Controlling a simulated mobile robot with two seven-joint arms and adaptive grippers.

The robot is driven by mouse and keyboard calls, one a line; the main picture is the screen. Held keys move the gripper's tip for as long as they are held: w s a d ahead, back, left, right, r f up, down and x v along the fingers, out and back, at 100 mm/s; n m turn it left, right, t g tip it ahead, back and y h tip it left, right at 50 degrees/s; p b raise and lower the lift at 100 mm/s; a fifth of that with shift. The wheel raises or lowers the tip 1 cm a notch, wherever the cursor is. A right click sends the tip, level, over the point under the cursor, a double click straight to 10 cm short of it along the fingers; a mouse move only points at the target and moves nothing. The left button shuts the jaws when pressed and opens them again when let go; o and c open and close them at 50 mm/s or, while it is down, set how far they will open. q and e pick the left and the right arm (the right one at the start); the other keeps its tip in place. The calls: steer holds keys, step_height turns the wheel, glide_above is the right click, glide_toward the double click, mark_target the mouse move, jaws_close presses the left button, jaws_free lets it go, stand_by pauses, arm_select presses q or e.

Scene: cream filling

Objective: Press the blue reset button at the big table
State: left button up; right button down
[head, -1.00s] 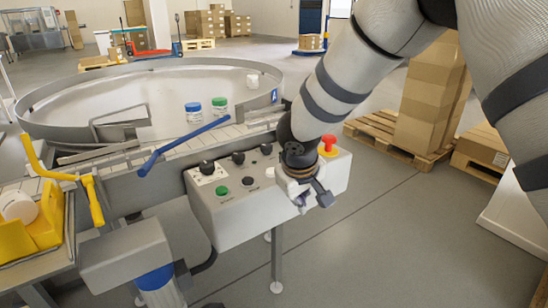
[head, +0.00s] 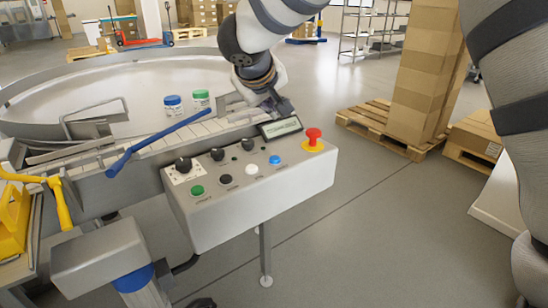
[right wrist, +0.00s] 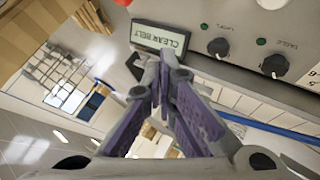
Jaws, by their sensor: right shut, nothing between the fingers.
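The blue button (head: 274,160) sits on the sloped top of a grey control box (head: 250,205) at the big round table (head: 110,80). It is uncovered, between a white button (head: 251,169) and a red mushroom button (head: 313,138). My right gripper (head: 287,108) is shut and empty, above and behind the button, by the small display (head: 281,127). In the right wrist view the shut fingertips (right wrist: 163,65) are close to the display (right wrist: 160,38), which reads "CLEAR BELT"; the blue button is not seen there. My left gripper is not in view.
Black knobs (head: 217,154), a green button (head: 197,191) and a black button (head: 225,180) share the box. A blue bar (head: 160,142) runs along the belt behind it. Two jars (head: 173,105) stand on the round table.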

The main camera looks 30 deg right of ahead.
mark_target(271, 158)
steer(key=shift+f, duration=4.3)
steer(key=shift+f, duration=0.45)
steer(key=shift+f, duration=0.55)
steer(key=shift+r, duration=1)
steer(key=shift+r, duration=2.5)
